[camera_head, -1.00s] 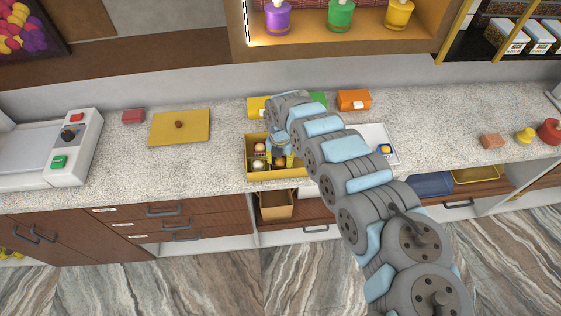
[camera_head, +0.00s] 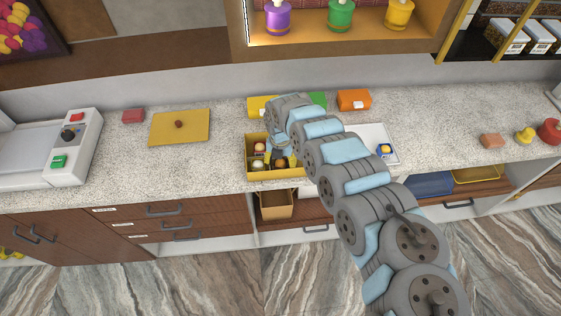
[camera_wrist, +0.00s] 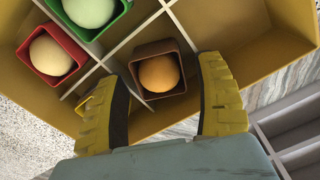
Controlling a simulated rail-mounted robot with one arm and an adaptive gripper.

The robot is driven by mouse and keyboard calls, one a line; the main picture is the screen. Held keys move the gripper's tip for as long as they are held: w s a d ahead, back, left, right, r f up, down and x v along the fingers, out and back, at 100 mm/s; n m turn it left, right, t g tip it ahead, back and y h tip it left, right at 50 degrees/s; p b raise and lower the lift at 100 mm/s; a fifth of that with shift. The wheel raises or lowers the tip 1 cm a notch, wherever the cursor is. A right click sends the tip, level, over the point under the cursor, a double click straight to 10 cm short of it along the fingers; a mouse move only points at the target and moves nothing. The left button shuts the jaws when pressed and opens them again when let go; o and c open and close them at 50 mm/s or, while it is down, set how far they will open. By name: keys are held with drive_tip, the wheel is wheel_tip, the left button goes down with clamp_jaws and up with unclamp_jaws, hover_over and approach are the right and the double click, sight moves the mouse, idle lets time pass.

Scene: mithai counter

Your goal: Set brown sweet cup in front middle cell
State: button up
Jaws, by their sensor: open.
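The brown cup (camera_wrist: 158,70), holding an orange-brown sweet, sits in a cell of the yellow divided box (camera_wrist: 265,75). In the head view the brown cup (camera_head: 280,163) is in the middle of the front row of the box (camera_head: 290,174). My gripper (camera_wrist: 165,90) is open, with one yellow fingertip on each side of the cup and visible gaps between. In the head view my gripper (camera_head: 279,152) is over the box.
The right cells of the box look empty. A white tray (camera_head: 386,133) with a blue cup (camera_head: 385,151) lies to the right, partly behind my arm. Yellow, green and orange boxes (camera_head: 354,99) stand behind. The counter left of the box is clear up to a yellow board (camera_head: 180,127).

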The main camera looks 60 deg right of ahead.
sight(281, 161)
wheel_tip(281, 161, up, 12)
idle(0.7)
